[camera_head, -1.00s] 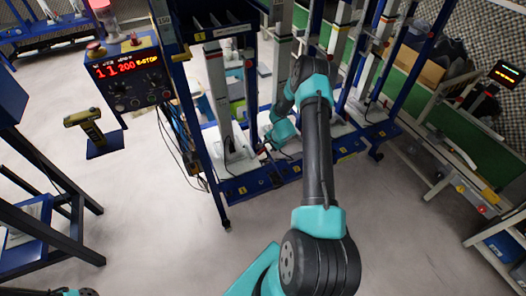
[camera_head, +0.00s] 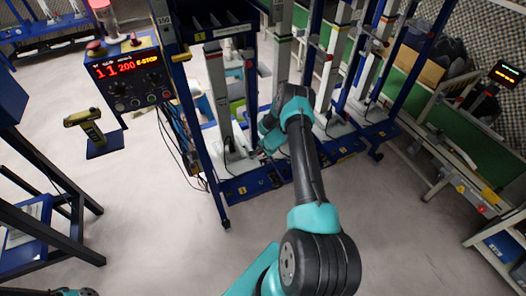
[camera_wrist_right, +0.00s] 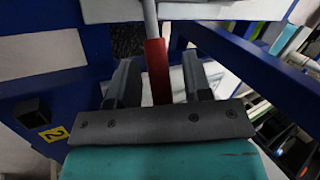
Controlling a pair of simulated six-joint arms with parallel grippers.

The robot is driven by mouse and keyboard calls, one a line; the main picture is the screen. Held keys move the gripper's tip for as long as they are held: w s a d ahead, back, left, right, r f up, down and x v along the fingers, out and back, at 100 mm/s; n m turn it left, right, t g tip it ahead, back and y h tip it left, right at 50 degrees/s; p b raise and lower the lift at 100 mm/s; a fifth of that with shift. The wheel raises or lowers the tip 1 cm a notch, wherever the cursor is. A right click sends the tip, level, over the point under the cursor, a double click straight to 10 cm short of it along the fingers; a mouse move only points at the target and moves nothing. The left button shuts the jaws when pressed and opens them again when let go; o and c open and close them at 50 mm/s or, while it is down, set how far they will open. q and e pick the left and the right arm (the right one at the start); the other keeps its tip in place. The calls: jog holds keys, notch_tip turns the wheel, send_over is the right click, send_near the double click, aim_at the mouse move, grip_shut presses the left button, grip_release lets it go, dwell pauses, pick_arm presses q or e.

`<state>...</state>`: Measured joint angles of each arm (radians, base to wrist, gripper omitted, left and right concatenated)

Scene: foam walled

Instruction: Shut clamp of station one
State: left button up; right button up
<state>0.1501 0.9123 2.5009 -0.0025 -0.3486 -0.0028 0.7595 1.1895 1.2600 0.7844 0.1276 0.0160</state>
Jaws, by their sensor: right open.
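A red clamp handle (camera_wrist_right: 157,70) on a grey rod stands between the two dark fingers of my right gripper (camera_wrist_right: 160,80) in the right wrist view. The fingers are open, with a gap on both sides of the handle. In the head view my right gripper (camera_head: 257,154) is low at the foot of the first white upright (camera_head: 219,95) in the blue rack. The clamp there is small and partly hidden by my arm. I cannot read from these views which station it belongs to. My left gripper is not in view.
The blue rack base (camera_head: 250,184) runs below the gripper, with more uprights to the right. A control box with red digits (camera_head: 130,75) and hanging cables stand at left. The front floor is clear.

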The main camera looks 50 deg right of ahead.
jog(key=shift+c, duration=0.2)
grip_shut()
jog(key=shift+r, duration=0.1)
dwell(0.4)
